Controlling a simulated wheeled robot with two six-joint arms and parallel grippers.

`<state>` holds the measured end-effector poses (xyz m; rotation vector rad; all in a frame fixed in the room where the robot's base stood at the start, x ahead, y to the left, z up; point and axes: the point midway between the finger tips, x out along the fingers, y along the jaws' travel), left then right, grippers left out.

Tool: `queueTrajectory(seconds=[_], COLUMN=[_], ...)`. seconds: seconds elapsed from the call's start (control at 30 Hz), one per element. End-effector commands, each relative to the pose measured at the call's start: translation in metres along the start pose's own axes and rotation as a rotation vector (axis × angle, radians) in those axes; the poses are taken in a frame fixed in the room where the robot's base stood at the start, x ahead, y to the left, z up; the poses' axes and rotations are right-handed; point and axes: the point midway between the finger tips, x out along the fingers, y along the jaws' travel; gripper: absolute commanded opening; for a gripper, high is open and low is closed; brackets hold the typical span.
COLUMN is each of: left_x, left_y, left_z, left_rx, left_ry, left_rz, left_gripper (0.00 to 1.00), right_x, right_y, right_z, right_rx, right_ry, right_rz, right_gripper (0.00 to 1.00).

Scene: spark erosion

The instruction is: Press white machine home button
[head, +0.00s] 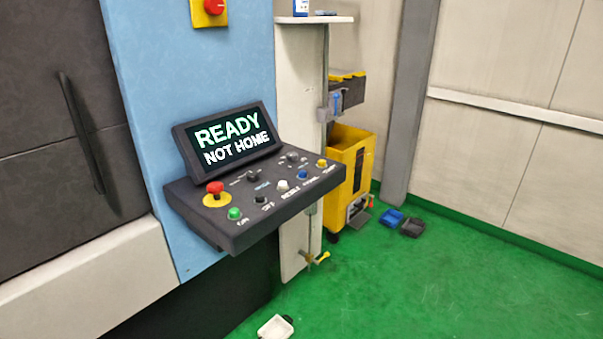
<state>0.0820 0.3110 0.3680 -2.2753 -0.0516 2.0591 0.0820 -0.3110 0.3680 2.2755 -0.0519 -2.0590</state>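The control panel (237,228) juts from the light blue machine front, with a tilted screen (230,142) reading "READY NOT HOME". A row of buttons runs along its front: green (234,213), black (261,199), white (282,186), blue (303,174) and yellow (322,163). The white button is in the middle of the row, between the black and blue ones. The small labels are too blurred to read surely. Nothing touches or covers the buttons. I can make out neither of my grippers in the head view.
A red mushroom knob (215,188) stands left of the buttons; dark knobs sit behind them. A yellow cart (351,165) stands behind the panel. Blue (391,218) and dark (412,227) trays lie on the green floor, and a small white object (275,328) is at the bottom edge.

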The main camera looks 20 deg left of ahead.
Motion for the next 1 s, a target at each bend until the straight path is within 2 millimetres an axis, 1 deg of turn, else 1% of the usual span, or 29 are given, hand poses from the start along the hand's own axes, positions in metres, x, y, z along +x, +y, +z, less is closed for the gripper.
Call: queueTrajectory(seconds=[0.23,0.27,0.3,0.37,0.4,0.53,1.0], left_x=[0.0000,0.0000,0.0000,0.0000,0.0000,0.0000,0.0000], left_y=[-0.0002,-0.0002,-0.0002,-0.0002,-0.0003,-0.0003,-0.0003], left_z=[-0.0001,-0.0001,-0.0001,-0.0002,-0.0002,-0.0002,-0.0003], left_rx=[0.000,0.000,0.000,0.000,0.000,0.000,0.000], left_ry=[0.000,0.000,0.000,0.000,0.000,0.000,0.001], left_rz=[0.000,0.000,0.000,0.000,0.000,0.000,0.000], left_gripper=[0.58,0.54,0.46,0.34,0.26,0.01,0.00], right_x=[0.0000,0.0000,0.0000,0.0000,0.0000,0.0000,0.0000], right_y=[0.0000,0.0000,0.0000,0.0000,0.0000,-0.0001,-0.0001], right_z=[-0.0001,-0.0001,-0.0001,-0.0001,-0.0001,-0.0001,-0.0002], right_rx=[0.000,0.000,0.000,0.000,0.000,0.000,0.000], right_ry=[0.000,0.000,0.000,0.000,0.000,0.000,0.000], right_rz=[0.000,0.000,0.000,0.000,0.000,0.000,0.000], right_gripper=[0.00,0.00,0.00,0.00,0.00,0.00,0.00])
